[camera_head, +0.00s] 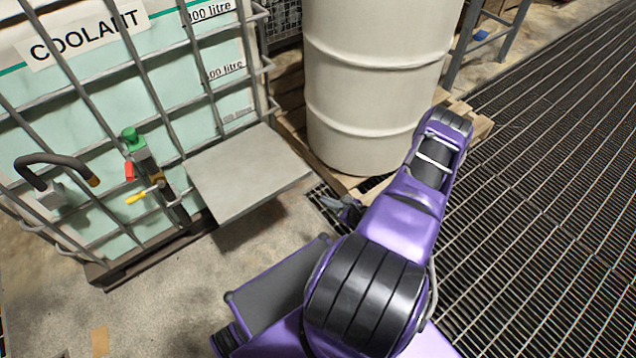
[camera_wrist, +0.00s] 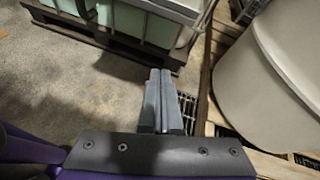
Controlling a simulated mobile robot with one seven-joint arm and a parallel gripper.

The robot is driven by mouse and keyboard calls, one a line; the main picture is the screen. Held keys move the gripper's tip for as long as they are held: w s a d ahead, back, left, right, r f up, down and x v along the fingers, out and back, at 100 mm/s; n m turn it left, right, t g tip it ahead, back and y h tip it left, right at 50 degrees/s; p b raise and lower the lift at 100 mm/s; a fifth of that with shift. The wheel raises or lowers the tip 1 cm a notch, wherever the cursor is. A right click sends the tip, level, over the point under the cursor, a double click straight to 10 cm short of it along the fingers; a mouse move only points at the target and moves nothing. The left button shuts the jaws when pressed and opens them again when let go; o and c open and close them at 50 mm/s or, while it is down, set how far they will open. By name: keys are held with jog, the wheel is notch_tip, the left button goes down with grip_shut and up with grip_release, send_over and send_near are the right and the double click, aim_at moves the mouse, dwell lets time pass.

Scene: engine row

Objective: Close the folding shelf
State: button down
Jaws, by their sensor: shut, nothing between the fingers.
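The folding shelf (camera_head: 248,172) is a flat grey panel on the front of the caged coolant tank (camera_head: 75,120). It sticks out from the cage, roughly level, over the concrete floor. A pale grey piece at the top of the wrist view (camera_wrist: 176,9) looks like its edge. My gripper (camera_head: 330,203) is just right of and below the shelf's right corner in the head view, partly hidden by my arm. In the wrist view its two fingers (camera_wrist: 161,74) are together and empty, pointing towards the tank side, apart from the shelf.
A large white drum (camera_head: 375,85) stands on a wooden pallet (camera_head: 290,112) close to the right of the shelf. A valve with a green cap (camera_head: 131,136) and a dark hose (camera_head: 52,164) are left of the shelf.

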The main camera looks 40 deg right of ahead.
jog(key=w+f+m+t+h+b, duration=0.2)
jog(key=w+f+m+b, duration=0.15)
jog(key=w, duration=0.55)
jog(key=shift+m, duration=0.25)
jog(key=shift+a+r+p, duration=0.15)
jog(key=shift+r+p, duration=0.5)
jog(key=shift+r, duration=1.55)
jog(key=shift+r, duration=0.1)
